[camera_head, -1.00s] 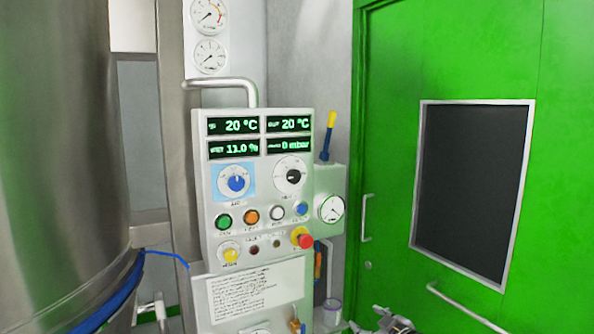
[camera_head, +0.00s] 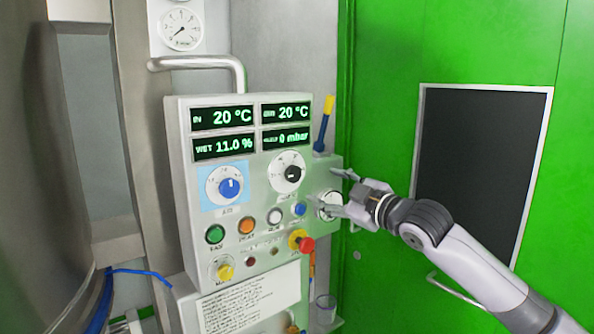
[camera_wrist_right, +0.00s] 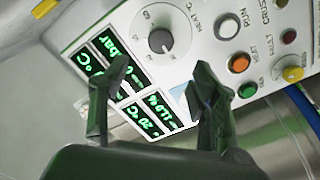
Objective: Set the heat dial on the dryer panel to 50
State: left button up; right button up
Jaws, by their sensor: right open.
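The heat dial (camera_head: 292,173) is a dark knob on a white round scale, at the upper right of the dryer panel's controls. In the right wrist view, the heat dial (camera_wrist_right: 161,41) shows beside its HEAT °C label, beyond my fingertips. My right gripper (camera_head: 328,190) is open and empty, to the right of the dial and in front of the panel's right side. In the right wrist view, the fingers of my right gripper (camera_wrist_right: 160,72) are spread apart, clear of the knob. The dryer panel (camera_head: 182,150) displays read 20 °C, 20 °C, 11.0 % and 0 mbar. My left gripper is not in view.
A blue air dial (camera_head: 231,187) sits left of the heat dial. Several coloured buttons, a yellow knob (camera_head: 224,272) and a red stop button (camera_head: 306,245) are below. A round gauge (camera_head: 329,200) is partly behind my gripper. A bent pipe (camera_head: 200,62) rises above the panel.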

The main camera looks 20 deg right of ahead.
aim_at(295, 175)
jog(key=p+x, duration=0.2)
jog(key=x, duration=0.5)
jog(key=shift+w+a+r, duration=0.1)
jog(key=shift+w+a, duration=0.1)
jog(key=shift+w, duration=0.1)
jog(key=p+x, duration=0.1)
jog(key=x, duration=0.2)
jog(key=shift+w, duration=0.15)
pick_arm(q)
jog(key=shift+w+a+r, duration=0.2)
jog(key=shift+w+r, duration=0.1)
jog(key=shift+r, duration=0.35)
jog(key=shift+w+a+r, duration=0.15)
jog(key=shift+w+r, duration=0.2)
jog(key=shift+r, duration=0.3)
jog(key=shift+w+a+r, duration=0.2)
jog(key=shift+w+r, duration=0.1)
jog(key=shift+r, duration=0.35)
pick_arm(e)
jog(key=shift+w+a, duration=0.2)
jog(key=shift+w, duration=0.25)
jog(key=shift+c, duration=0.2)
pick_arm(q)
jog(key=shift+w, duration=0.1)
pick_arm(e)
jog(key=c, duration=1.1)
